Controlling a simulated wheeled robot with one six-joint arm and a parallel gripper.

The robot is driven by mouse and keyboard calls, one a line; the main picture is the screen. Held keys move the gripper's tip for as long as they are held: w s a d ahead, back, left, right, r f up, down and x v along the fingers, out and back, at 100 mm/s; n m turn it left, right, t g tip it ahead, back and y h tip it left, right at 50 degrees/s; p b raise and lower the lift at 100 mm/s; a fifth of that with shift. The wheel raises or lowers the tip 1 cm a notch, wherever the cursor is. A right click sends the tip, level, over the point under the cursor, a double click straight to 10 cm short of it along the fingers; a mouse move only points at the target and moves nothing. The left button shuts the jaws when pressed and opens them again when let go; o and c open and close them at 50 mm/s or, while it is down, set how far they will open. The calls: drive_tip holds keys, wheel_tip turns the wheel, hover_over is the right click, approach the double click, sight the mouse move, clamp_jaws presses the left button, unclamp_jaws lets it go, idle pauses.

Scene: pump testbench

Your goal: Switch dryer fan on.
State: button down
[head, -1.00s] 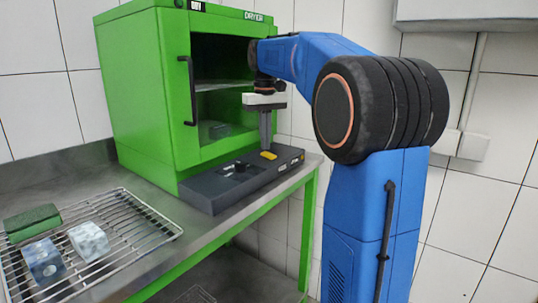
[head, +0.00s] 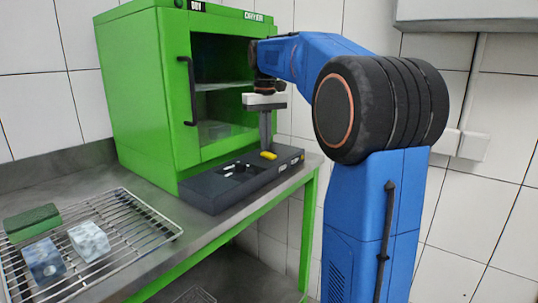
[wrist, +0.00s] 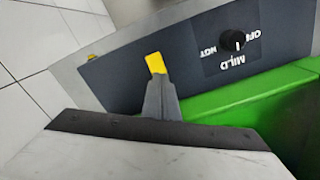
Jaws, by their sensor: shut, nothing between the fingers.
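On the panel is a yellow switch (head: 268,155); in the wrist view the yellow piece (wrist: 155,62) shows just beyond my fingertips. My gripper (head: 266,146) points down at it from above, shut and empty; it also shows in the wrist view (wrist: 159,80). I cannot tell whether the tips touch the switch or which way it is set. A black knob (wrist: 232,41) with white lettering around it sits on the panel to the right.
A wire rack (head: 128,225) at the left of the bench holds a green block (head: 32,222), a blue-grey block (head: 44,262) and a pale block (head: 89,241). A tiled wall stands behind. The bench edge runs just in front of the panel.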

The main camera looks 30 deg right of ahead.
sight(265, 153)
drive_tip(key=shift+f, duration=0.75)
idle(0.9)
drive_tip(key=shift+r, duration=0.1)
wheel_tip(265, 153, up, 7)
idle(1.0)
idle(0.5)
